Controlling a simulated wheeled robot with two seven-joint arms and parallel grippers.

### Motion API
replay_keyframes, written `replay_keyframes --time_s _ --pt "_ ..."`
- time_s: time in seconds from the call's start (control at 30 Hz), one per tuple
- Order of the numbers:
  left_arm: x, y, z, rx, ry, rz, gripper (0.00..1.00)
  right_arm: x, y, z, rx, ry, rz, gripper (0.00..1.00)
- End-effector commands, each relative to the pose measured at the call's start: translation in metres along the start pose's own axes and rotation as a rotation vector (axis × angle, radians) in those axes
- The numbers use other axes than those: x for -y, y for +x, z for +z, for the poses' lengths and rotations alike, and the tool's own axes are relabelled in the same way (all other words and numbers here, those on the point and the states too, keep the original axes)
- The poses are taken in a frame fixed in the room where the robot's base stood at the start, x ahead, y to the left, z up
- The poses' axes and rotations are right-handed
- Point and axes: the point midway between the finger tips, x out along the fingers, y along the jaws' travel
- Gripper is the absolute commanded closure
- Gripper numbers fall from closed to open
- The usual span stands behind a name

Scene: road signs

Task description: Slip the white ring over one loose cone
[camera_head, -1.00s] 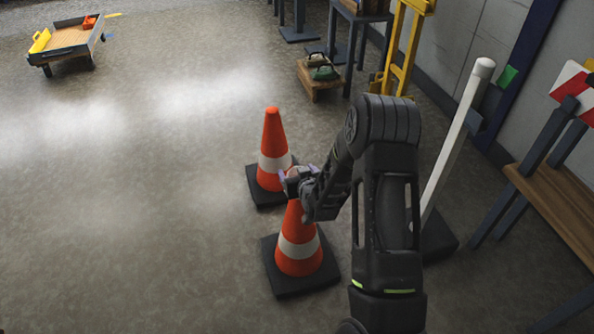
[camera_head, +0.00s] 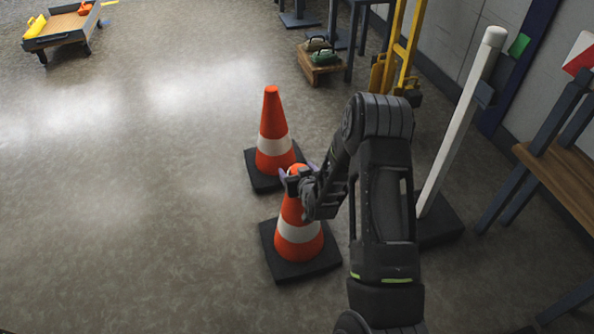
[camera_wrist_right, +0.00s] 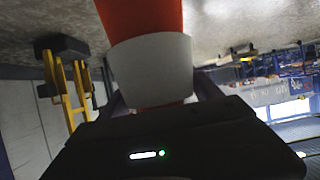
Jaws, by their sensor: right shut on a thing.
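The near orange cone (camera_head: 298,250) stands upright on a black square base, with a white band (camera_head: 298,231) around its middle. The far orange cone (camera_head: 271,115) stands just behind it, also upright, with its own white band (camera_head: 274,146). No separate loose ring shows; I cannot tell whether either band is a separate ring. My right gripper (camera_head: 298,174) is shut on the near cone's upper part, just below its tip. The right wrist view shows the orange cone (camera_wrist_right: 143,16) and its white band (camera_wrist_right: 150,65) close up, beyond the dark gripper body. My left gripper is out of view.
A white post (camera_head: 455,130) on a dark base stands right of my right arm, with a wooden bench (camera_head: 560,178) beyond. A yellow frame (camera_head: 396,45) and a low wooden stand (camera_head: 318,72) are behind. A cart (camera_head: 62,32) is far left. The left floor is clear.

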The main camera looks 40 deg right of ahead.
Motion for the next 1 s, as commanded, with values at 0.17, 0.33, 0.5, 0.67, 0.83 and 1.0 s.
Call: replay_keyframes --time_s 0.17,0.33,0.5,0.67,0.83,1.0 --pt "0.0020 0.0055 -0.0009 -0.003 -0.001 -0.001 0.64 0.0000 0.0026 0.0048 -0.001 0.000 0.000 0.65" --pt "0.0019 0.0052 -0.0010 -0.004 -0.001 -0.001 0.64 -0.0001 0.0025 0.0046 -0.001 0.000 0.000 0.65" --pt "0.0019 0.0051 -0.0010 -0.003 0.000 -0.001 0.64 0.0000 0.0024 0.0046 0.000 0.000 0.000 0.23" --pt "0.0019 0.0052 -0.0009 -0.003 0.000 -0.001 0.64 0.0000 0.0024 0.0047 0.000 0.000 0.000 0.10" --pt "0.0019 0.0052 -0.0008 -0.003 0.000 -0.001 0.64 0.0000 0.0024 0.0047 0.000 0.000 0.000 0.01" --pt "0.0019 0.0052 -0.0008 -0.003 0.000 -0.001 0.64 0.0000 0.0024 0.0049 0.000 0.000 0.000 0.01"
